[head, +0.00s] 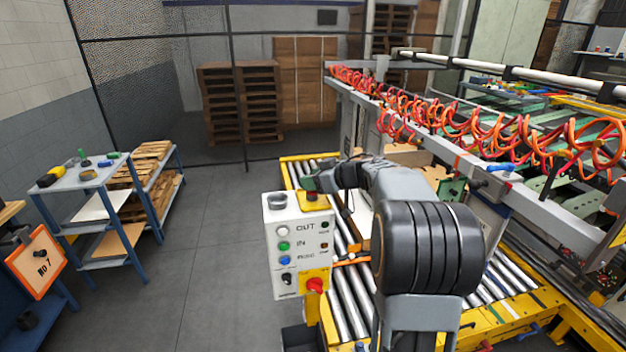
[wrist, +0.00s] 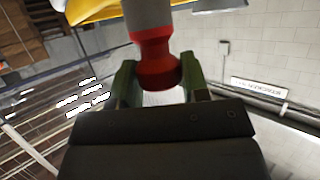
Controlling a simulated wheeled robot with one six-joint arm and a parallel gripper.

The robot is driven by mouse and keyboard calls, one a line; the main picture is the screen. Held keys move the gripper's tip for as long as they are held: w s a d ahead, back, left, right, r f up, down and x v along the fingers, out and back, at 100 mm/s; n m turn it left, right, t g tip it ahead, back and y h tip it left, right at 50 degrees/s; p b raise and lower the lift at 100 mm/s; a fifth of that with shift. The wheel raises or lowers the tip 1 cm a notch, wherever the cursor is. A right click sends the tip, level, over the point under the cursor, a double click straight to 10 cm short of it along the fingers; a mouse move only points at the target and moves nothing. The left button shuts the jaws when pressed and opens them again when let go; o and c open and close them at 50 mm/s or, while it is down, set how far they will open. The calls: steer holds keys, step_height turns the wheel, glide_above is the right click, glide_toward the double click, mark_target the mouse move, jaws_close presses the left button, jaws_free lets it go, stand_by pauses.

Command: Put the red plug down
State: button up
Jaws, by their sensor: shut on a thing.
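The red plug (wrist: 156,66) shows in the wrist view between the two green fingers of my gripper (wrist: 158,80). My gripper is shut on it. A grey cylindrical part joins the red part at the top of that view. In the head view my gripper (head: 311,180) is over the top of the white control box (head: 294,250). A small red bit (head: 311,196) shows just under the fingers, by a yellow patch on the box top. I cannot tell whether the plug touches the box.
Coiled orange hoses (head: 430,115) hang at the right. A blue shelf cart (head: 90,180) stands left, with clear floor between.

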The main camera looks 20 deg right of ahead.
steer(key=o, duration=0.9)
steer(key=shift+f, duration=0.15)
steer(key=shift+o, duration=0.2)
